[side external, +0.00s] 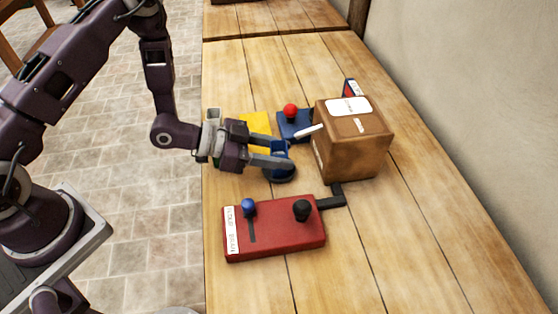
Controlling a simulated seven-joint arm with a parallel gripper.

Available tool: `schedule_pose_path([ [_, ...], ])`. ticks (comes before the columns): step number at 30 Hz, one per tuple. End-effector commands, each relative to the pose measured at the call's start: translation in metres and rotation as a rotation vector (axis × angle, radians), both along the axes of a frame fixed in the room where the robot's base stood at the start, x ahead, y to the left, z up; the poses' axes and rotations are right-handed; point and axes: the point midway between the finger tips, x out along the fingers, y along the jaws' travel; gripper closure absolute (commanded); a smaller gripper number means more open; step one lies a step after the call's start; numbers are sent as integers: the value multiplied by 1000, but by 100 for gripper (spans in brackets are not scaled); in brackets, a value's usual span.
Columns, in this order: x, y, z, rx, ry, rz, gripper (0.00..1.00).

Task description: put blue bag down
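My gripper (284,153) is low over the wooden table, pointing right with its fingers level. A small blue thing (280,148) shows at its fingertips, partly hidden by the fingers. I cannot tell whether it is a bag, or whether the fingers grip it or are only beside it. A dark blue round base (280,174) lies just below the fingers, and the blue thing seems to stand on or above it. No other thing here looks clearly like a blue bag.
A brown box (352,145) with a pale lever stands close right of my gripper. A blue block with a red knob (291,112) and a yellow piece (256,123) lie behind. A red control box (275,232) sits in front. The table (430,250) is clear at right front.

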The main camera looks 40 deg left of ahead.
Motion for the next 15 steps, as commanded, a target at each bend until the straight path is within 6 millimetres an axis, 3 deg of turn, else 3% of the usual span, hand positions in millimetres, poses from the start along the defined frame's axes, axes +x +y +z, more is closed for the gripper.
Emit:
schedule_pose_path([
  [2, 0, 0, 0, 0, 0, 0, 100],
  [10, 0, 0, 3, -1, -2, 0, 100],
  [15, 1, 0, 27, -1, -5, 1, 100],
])
